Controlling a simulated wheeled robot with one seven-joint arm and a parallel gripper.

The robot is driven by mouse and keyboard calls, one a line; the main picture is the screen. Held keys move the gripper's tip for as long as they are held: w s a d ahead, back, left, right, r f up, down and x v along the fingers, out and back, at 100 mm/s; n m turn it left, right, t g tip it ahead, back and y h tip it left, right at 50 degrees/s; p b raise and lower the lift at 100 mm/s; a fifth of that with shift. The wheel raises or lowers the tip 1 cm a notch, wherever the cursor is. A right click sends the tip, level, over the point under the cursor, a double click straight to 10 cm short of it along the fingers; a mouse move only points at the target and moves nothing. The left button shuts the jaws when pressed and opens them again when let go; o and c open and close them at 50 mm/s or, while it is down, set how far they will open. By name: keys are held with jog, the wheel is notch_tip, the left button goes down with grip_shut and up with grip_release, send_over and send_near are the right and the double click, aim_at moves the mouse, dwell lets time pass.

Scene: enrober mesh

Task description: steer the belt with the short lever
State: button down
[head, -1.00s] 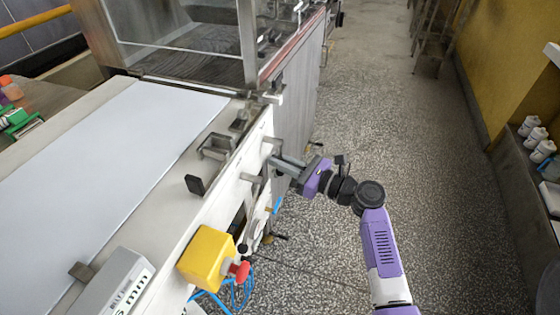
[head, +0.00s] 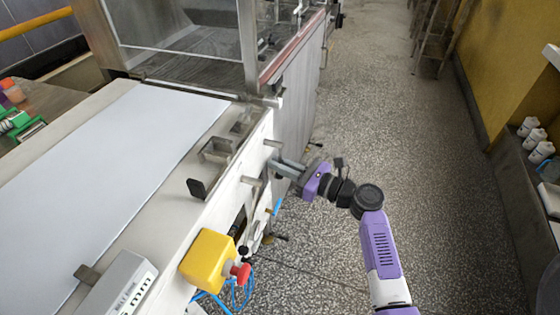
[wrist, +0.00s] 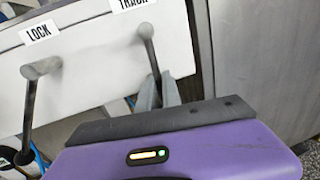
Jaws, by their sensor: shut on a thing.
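The short lever (wrist: 150,55) under the TRACK label has a round end and sticks out from the white side panel. My gripper (wrist: 160,92) is shut on its lower part, with the fingers hiding that part. In the head view my gripper (head: 278,164) reaches the panel from the right, just below the lever's end (head: 273,143). A second lever (wrist: 30,105), under the LOCK label, stands to the left, apart from my gripper. The white belt (head: 110,170) lies flat on top of the machine.
A yellow box (head: 207,258) with a red button (head: 241,272) is on the machine's near side, with blue cable below. A metal and clear-panelled housing (head: 190,45) stands beyond the belt.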

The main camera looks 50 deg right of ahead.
jog(key=shift+s+a+r+m+p, duration=0.1)
jog(key=shift+a+r+m+p, duration=0.2)
jog(key=shift+p, duration=0.85)
jog(key=shift+s+a+r+m+p, duration=0.1)
jog(key=shift+a+m+p, duration=0.3)
jog(key=shift+p, duration=0.7)
jog(key=shift+s+f+m+g+p, duration=0.1)
jog(key=shift+f+m+g+p, duration=0.2)
jog(key=shift+m+p, duration=0.25)
jog(key=c, duration=1.5)
grip_release()
jog(key=shift+c, duration=0.2)
jog(key=s+d, duration=0.1)
jog(key=s, duration=0.6)
jog(key=shift+s+r, duration=0.2)
jog(key=shift+s, duration=0.15)
jog(key=shift+d, duration=0.1)
